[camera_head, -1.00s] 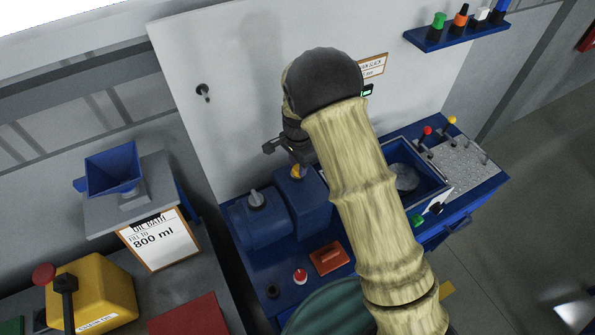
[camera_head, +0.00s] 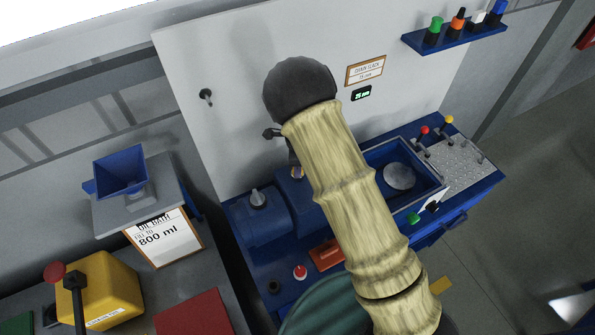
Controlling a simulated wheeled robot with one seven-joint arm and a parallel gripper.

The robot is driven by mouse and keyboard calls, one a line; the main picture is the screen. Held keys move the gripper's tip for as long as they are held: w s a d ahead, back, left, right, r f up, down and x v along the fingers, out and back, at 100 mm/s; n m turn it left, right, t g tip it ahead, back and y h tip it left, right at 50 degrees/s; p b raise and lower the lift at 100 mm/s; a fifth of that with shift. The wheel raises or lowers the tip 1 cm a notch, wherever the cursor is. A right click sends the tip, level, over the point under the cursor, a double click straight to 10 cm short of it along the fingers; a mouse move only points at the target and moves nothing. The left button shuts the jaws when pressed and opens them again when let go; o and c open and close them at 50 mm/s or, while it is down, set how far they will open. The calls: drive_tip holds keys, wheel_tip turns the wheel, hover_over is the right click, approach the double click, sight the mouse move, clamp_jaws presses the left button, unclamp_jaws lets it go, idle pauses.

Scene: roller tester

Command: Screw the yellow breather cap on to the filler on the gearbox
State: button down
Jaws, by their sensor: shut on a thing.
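The yellow breather cap (camera_head: 296,173) shows as a small yellow patch at the top of a blue housing, which looks like the gearbox (camera_head: 293,196). My gripper (camera_head: 294,162) is right above the cap, pointing down and shut on it. My arm hides most of the gripper and the right side of the housing. The filler is hidden under the cap and gripper, so I cannot tell how the cap sits on it.
A blue housing with a grey knob (camera_head: 257,199) stands just left. A white panel (camera_head: 220,60) rises behind. A blue tray (camera_head: 433,190) with a grey disc is right.

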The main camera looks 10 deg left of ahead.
drive_tip(key=shift+r, duration=0.15)
drive_tip(key=shift+f, duration=0.2)
drive_tip(key=shift+m, duration=0.4)
drive_tip(key=shift+r+m+p, duration=0.2)
drive_tip(key=shift+m+p, duration=0.65)
drive_tip(key=shift+m, duration=0.05)
drive_tip(key=shift+f+m, duration=0.15)
drive_tip(key=shift+m, duration=0.25)
drive_tip(key=c, duration=1)
unclamp_jaws()
drive_tip(key=shift+f, duration=0.1)
drive_tip(key=shift+o, duration=0.2)
wheel_tip(320, 180, up, 18)
drive_tip(key=b, duration=0.6)
drive_tip(key=shift+f, duration=0.25)
